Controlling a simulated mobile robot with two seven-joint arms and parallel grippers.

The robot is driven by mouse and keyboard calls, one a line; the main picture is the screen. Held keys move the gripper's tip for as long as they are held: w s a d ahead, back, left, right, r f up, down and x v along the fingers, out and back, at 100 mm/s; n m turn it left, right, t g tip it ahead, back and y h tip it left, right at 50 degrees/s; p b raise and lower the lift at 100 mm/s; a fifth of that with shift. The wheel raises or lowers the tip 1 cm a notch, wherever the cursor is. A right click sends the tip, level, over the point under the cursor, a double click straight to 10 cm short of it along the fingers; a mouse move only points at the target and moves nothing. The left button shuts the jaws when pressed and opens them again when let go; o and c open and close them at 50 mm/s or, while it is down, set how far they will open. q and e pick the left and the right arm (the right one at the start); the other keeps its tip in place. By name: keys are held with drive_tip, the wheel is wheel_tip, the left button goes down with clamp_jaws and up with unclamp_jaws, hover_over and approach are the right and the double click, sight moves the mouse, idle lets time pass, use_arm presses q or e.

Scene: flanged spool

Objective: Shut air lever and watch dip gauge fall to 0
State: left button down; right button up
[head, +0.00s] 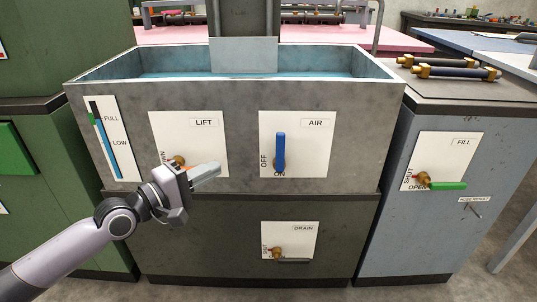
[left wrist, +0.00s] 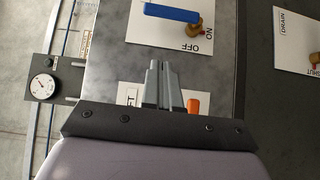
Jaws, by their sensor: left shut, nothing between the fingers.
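The blue AIR lever (head: 280,152) stands upright on its white plate (head: 312,140) on the tank front, with OFF to its left and ON at its lower end. It lies across the top of the left wrist view (left wrist: 172,12), with its brass valve (left wrist: 195,29) at the right end. A round dial gauge (left wrist: 42,87) shows at the left of the left wrist view; its scale and label are unreadable. My left gripper (head: 216,171) is shut and empty before the LIFT plate, left of the AIR lever and apart from it. My right gripper is not in view.
The LIFT plate (head: 190,130) has a brass valve and an orange handle (left wrist: 193,105) close to my fingers. A DRAIN valve (head: 277,252) is below, and a FILL valve with green handle (head: 447,186) is at right. A level strip (head: 105,140) is at left.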

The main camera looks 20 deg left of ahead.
use_arm(q)
drive_tip(key=shift+w+r, duration=0.1)
drive_tip(key=shift+w, duration=0.15)
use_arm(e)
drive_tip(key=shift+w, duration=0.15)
use_arm(q)
drive_tip(key=b, duration=0.2)
approach(280, 152)
drive_tip(key=w+a+r, duration=0.1)
drive_tip(key=w+a, duration=0.2)
drive_tip(key=w, duration=0.2)
drive_tip(key=shift+w+d+r, duration=0.1)
drive_tip(key=shift+w+d, duration=0.1)
drive_tip(key=shift+d, duration=0.55)
drive_tip(key=shift+w+d, duration=0.2)
drive_tip(key=shift+d, duration=0.5)
drive_tip(key=shift+w+d+r, duration=0.1)
drive_tip(key=shift+w+d, duration=0.1)
drive_tip(key=shift+d, duration=0.55)
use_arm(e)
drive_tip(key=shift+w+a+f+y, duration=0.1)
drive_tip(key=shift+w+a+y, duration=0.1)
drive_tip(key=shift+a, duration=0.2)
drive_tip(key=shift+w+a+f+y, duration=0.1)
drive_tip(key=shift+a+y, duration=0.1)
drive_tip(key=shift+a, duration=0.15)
